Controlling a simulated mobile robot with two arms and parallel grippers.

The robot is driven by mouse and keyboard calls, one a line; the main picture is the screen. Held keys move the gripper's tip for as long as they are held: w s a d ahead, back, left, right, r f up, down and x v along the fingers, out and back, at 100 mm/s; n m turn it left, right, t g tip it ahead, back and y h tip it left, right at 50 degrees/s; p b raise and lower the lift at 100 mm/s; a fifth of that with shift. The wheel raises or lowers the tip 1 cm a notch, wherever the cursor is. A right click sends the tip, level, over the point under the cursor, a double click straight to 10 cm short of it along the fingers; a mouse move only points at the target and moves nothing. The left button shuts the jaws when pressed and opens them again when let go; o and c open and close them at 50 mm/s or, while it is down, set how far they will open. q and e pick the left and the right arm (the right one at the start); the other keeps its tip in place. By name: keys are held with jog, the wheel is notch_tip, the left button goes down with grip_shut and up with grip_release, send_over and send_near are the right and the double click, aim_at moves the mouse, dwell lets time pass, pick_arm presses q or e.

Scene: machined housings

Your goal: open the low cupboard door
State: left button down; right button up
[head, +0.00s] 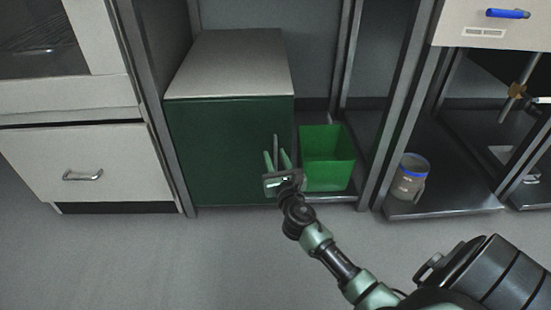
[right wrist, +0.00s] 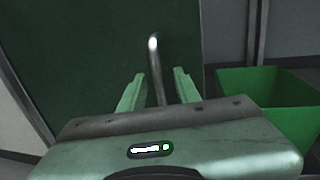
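The low cupboard (head: 228,65) has a grey top and a dark green door (head: 215,150), which looks closed in the head view. An upright metal bar handle (head: 276,143) sits near the door's right edge. It also shows in the right wrist view (right wrist: 154,62). My right gripper (head: 276,160) is in front of the handle. In the right wrist view its two green fingers (right wrist: 157,92) are apart, with the bar showing between them and a gap on each side. Whether the fingertips reach past the bar is hard to tell. My left gripper is not in view.
A green open bin (head: 328,172) stands just right of the cupboard. A jar with a blue rim (head: 410,176) is on a low shelf further right. A white drawer unit (head: 85,165) stands to the left. The grey floor (head: 190,260) before the cupboard is clear apart from my arm.

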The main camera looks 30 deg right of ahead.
grip_shut()
dwell(1.3)
